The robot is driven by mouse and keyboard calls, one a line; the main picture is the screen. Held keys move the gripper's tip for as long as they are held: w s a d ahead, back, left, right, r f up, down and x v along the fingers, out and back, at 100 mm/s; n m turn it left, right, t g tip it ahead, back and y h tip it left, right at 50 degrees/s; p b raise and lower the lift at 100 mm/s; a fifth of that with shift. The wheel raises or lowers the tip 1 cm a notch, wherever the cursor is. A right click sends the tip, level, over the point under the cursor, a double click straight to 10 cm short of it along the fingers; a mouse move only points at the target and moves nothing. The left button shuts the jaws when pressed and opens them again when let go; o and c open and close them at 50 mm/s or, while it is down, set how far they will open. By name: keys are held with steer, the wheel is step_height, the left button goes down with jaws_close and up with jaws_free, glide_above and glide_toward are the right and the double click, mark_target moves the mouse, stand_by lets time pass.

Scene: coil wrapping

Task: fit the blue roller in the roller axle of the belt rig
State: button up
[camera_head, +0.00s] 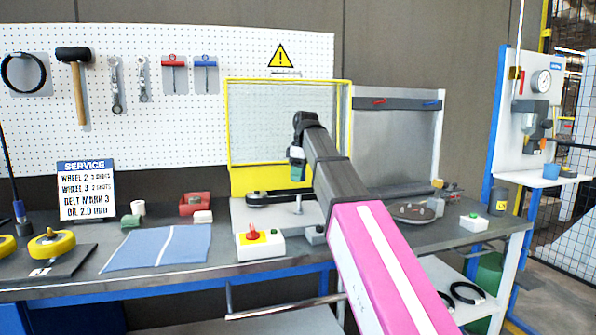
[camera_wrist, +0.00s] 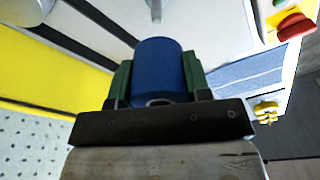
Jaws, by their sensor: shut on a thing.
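The blue roller (camera_wrist: 160,68) is held upright between the green fingers of my gripper (camera_wrist: 158,80) in the wrist view. In the head view my gripper (camera_head: 297,164) is in front of the yellow-framed guard, above the belt rig; the roller is hardly distinguishable there. The belt rig (camera_head: 250,214) has a pale base and a dark pulley at its left. A short metal post (camera_head: 297,204), apparently the roller axle, stands below my gripper, apart from it. A metal post (camera_wrist: 155,8) also shows beyond the roller in the wrist view, beside dark belt strands.
The yellow guard frame (camera_head: 228,120) stands behind the rig. A white box with a red button (camera_head: 253,236) sits at the bench front. A blue mat (camera_head: 160,248) lies to the left. A dark round plate (camera_head: 412,211) lies to the right, partly behind my arm.

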glide_above(298, 211)
steer(key=shift+w+f, duration=0.2)
steer(key=shift+f, duration=0.9)
steer(key=shift+w+f, duration=0.15)
steer(key=shift+f, duration=0.9)
steer(key=shift+f, duration=3.4)
steer(key=o, duration=1.1)
steer(key=shift+c, duration=0.2)
steer(key=r, duration=0.3)
steer(key=d+r, duration=0.1)
steer(key=r, duration=0.5)
steer(key=shift+s+d+r, duration=0.15)
steer(key=shift+d+r, duration=0.1)
steer(key=shift+r, duration=0.55)
steer(key=shift+s+d, duration=0.1)
